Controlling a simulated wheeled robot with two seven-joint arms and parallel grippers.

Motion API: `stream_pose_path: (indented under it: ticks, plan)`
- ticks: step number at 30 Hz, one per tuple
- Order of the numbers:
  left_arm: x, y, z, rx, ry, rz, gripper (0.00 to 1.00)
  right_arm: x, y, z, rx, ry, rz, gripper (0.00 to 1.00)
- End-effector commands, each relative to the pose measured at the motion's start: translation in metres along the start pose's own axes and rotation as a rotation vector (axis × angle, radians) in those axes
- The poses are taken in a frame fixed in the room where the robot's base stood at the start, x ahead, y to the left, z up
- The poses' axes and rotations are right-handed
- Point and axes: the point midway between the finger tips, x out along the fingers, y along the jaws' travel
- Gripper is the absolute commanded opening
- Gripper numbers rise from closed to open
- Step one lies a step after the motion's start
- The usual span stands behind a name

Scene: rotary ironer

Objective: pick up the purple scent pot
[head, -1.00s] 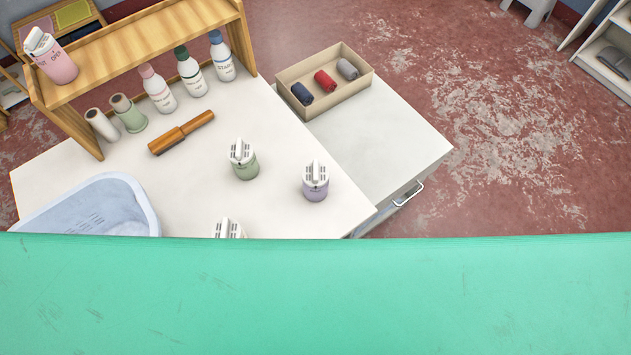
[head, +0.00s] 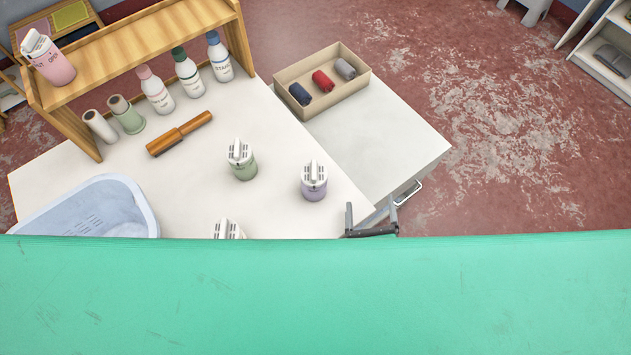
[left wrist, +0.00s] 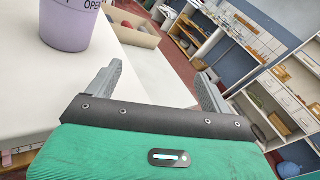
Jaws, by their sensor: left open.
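The purple scent pot (head: 314,188) with a white lid stands upright near the right edge of the white table. It also shows large at the upper left of the left wrist view (left wrist: 66,28), cut off by the frame. My left gripper (head: 371,215) is open and empty at the table's right edge, to the right of the pot and nearer to me, apart from it. In the left wrist view its two grey fingers (left wrist: 160,82) are spread, with the pot off to the left of them. My right gripper is not in view.
A green pot (head: 243,165) stands left of the purple one; another white-lidded pot (head: 228,230) is partly hidden by my green body. A cardboard box (head: 352,83) of rolled cloths sits on the lower white cabinet (head: 385,135). A blue basket (head: 140,190) lies at left.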

Motion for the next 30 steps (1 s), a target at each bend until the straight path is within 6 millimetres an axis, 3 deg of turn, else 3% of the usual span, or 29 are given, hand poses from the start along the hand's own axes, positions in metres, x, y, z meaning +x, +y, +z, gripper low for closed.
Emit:
stream_pose_path:
  ticks: [6,13,17,25,30]
  plan:
    - [-0.026,0.057,0.019,0.238,-0.103,0.233,0.83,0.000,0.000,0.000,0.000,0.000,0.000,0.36]
    - [-0.040,0.083,0.029,0.361,-0.143,0.341,0.83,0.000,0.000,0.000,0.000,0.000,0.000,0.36]
    - [-0.030,0.087,0.033,0.370,-0.148,0.348,0.83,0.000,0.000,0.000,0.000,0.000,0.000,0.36]
    - [0.013,0.101,0.042,0.368,-0.148,0.346,0.83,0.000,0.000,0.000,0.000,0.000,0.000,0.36]
    - [0.025,0.105,0.044,0.367,-0.146,0.346,0.83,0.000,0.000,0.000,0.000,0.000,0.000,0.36]
